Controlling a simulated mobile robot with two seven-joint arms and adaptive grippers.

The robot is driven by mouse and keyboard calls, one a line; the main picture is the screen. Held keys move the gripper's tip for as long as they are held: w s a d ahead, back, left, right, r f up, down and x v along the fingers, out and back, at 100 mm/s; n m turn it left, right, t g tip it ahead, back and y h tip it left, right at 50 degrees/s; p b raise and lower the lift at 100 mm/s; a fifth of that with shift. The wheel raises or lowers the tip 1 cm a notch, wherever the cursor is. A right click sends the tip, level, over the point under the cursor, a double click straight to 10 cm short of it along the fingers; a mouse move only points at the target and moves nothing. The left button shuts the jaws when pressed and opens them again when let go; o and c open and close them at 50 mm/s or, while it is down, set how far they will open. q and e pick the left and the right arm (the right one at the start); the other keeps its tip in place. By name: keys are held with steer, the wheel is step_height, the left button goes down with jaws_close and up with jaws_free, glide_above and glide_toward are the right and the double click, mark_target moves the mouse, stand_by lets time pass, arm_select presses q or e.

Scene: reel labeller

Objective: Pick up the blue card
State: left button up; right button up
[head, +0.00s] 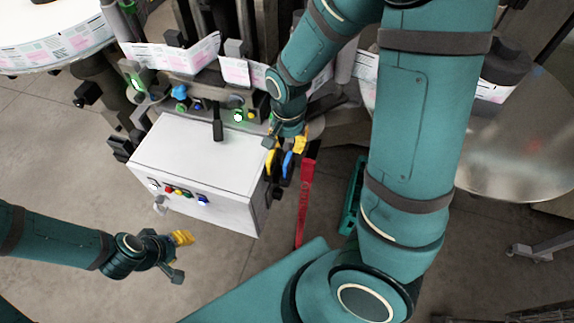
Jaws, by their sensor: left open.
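A small blue piece (287,164), which may be the blue card, shows at the right side of the white control box (200,155). It is partly hidden by dark parts, and its shape is too small to tell clearly. My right gripper (285,143) is just above it, with its fingers apart; I cannot tell whether it touches the blue piece. My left gripper (180,257) is open and empty, over the floor in front of the box, well away from the blue piece.
A yellow piece (270,162) sits left of the blue one. A long red strip (305,200) hangs to the right. The labeller's machinery with printed label web (170,55) stands behind the box. A round metal table (515,150) is at the right. Floor is clear at left.

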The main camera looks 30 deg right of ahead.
mark_target(288, 159)
step_height(288, 159, down, 3)
steer(key=shift+r, duration=0.2)
steer(key=f, duration=0.2)
steer(key=f+b, duration=0.1)
steer(key=f, duration=0.1)
steer(key=shift+s+a, duration=0.15)
steer(key=shift+s, duration=0.1)
steer(key=shift+f, duration=0.55)
jaws_close()
